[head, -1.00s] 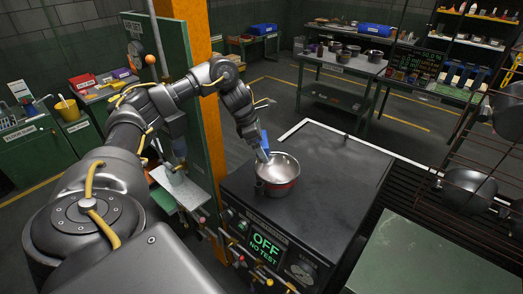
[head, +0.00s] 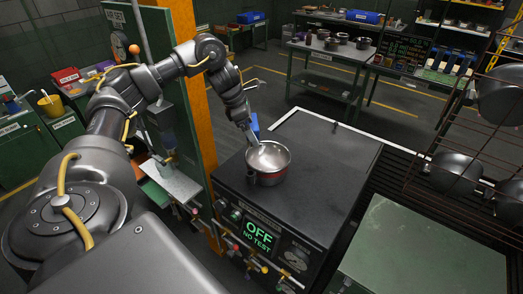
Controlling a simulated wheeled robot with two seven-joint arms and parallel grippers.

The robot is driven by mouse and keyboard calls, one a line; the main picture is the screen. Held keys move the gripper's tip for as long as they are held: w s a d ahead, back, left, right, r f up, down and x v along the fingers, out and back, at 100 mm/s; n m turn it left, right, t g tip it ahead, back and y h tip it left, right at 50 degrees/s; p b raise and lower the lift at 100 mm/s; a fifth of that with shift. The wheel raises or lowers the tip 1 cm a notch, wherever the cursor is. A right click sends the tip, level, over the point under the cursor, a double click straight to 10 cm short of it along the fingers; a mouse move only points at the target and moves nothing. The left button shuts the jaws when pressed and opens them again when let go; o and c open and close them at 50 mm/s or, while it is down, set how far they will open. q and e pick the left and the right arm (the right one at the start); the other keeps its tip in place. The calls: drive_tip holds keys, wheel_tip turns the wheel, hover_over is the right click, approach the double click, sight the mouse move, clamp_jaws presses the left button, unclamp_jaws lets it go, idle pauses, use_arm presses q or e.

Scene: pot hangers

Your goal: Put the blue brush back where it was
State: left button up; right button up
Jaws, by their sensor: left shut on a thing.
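The blue brush (head: 254,123) shows as a small blue patch beside my left gripper (head: 256,143), at the back left rim of a metal pot (head: 280,159). My left gripper is shut on the brush and points down at the pot's rim. The arm hides most of the brush, and its bristle end cannot be made out. The pot has a reddish band and stands on the dark-topped test machine (head: 330,160). My right gripper is out of view.
A small grey shelf (head: 178,184) is on the left, by the green panel and orange post (head: 190,90). A yellow bucket (head: 50,105) stands far left. A rack with hanging pots (head: 455,173) is on the right. The machine top right of the pot is clear.

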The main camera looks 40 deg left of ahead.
use_arm(q)
drive_tip(key=s+d+f+m+g+b, duration=0.3)
drive_tip(key=d+f+m+b, duration=0.4)
drive_tip(key=d, duration=0.5)
drive_tip(key=s+d+f+m+g+b, duration=0.3)
drive_tip(key=s+d+f+m+b, duration=0.3)
drive_tip(key=d+f+m, duration=0.3)
drive_tip(key=d+m, duration=0.1)
drive_tip(key=d, duration=0.2)
drive_tip(key=shift+d+f+b, duration=0.25)
drive_tip(key=shift+f+b, duration=0.05)
drive_tip(key=shift+b, duration=0.1)
